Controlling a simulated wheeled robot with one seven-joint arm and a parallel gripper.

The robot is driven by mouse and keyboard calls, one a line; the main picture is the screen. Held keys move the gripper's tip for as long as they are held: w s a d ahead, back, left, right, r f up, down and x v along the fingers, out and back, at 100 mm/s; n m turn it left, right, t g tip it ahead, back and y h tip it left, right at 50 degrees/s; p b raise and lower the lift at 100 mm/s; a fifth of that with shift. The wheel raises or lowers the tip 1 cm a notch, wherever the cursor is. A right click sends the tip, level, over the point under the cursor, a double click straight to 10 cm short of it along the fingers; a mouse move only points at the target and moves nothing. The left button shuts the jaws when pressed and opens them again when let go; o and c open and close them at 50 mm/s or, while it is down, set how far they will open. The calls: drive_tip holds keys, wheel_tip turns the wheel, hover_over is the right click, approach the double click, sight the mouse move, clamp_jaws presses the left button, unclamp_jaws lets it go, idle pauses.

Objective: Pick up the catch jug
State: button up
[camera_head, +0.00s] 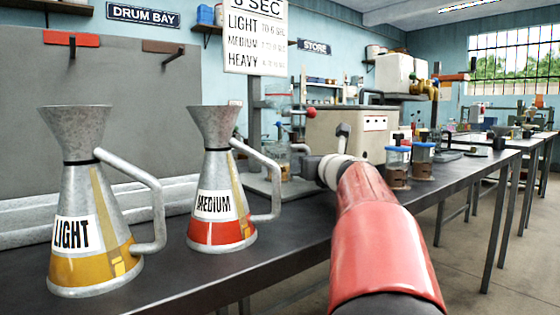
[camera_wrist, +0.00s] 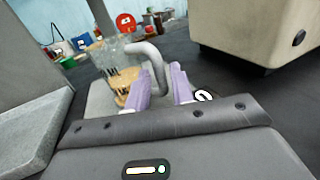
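The catch jug is a clear glass jug with amber oil low inside. It stands on a grey base plate (camera_wrist: 98,104), left of centre in the wrist view (camera_wrist: 112,62), and is partly hidden in the head view. Its grey curved handle (camera_wrist: 158,60) points toward my gripper. My gripper (camera_wrist: 161,76) has two lilac fingers, spread apart, with the handle between them and a gap visible on the right side. Whether either finger touches the handle is unclear. My red and white forearm hides much of the gripper in the head view.
The LIGHT can (camera_head: 85,215) and MEDIUM can (camera_head: 213,205) stand left on the dark bench. A beige machine (camera_head: 355,135) stands behind my arm. Blue-lidded jars (camera_head: 398,165) stand right of it. A post with a red knob (camera_wrist: 125,22) rises behind the jug.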

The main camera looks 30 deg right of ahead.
sight(309, 145)
drive_tip(key=x, duration=0.4)
drive_tip(key=shift+w, duration=0.1)
clamp_jaws()
drive_tip(key=shift+r+p, duration=0.15)
drive_tip(key=shift+p, duration=0.2)
drive_tip(key=shift+r+p, duration=1.05)
drive_tip(key=shift+r, duration=0.65)
drive_tip(key=shift+s+a, duration=0.1)
drive_tip(key=shift+s, duration=0.15)
drive_tip(key=b+v, duration=0.1)
drive_tip(key=v, duration=1.6)
drive_tip(key=shift+s+b, duration=0.2)
drive_tip(key=shift+b, duration=0.2)
